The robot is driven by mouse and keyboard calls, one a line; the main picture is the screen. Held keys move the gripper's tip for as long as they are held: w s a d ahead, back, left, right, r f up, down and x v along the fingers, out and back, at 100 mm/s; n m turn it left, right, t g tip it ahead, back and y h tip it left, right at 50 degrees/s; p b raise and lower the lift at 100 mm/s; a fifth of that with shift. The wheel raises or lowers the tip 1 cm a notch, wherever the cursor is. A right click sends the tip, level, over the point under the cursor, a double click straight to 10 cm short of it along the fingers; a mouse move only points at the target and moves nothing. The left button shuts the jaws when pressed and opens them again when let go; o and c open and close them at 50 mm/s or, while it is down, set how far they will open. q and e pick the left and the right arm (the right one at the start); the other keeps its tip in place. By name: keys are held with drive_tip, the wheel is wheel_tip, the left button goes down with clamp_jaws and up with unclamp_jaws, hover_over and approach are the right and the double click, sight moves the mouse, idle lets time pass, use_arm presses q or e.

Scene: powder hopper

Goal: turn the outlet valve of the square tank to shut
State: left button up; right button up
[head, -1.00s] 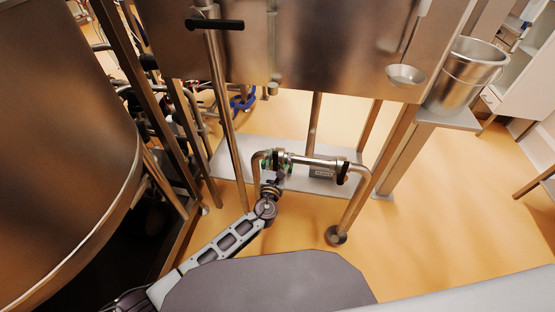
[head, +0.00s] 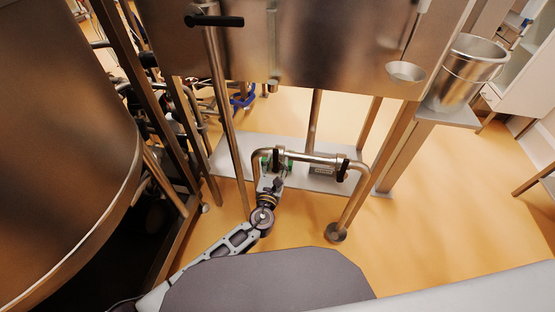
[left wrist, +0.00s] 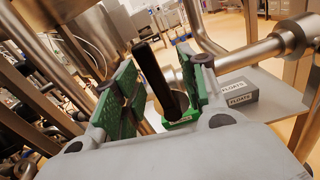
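The square tank (head: 330,45) is a steel box at the top of the head view. Under it runs a bent steel pipe (head: 312,156) with black valve levers. One lever (head: 276,158) is at the pipe's left end and one (head: 342,166) at its right. My left gripper (head: 272,165) is at the left end. In the left wrist view a black lever (left wrist: 156,78) stands upright between its green finger pads. The fingers are apart, with a visible gap on the left side; contact on the right cannot be told. My right gripper is out of view.
A steel leg pipe (head: 224,100) with a black handle (head: 215,21) stands left of the gripper. A large round vessel (head: 60,140) fills the left. A grey plate (head: 232,157) lies beneath the pipe. The orange floor (head: 440,210) at right is clear.

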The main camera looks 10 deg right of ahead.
use_arm(q)
drive_tip(key=shift+v, duration=1.8)
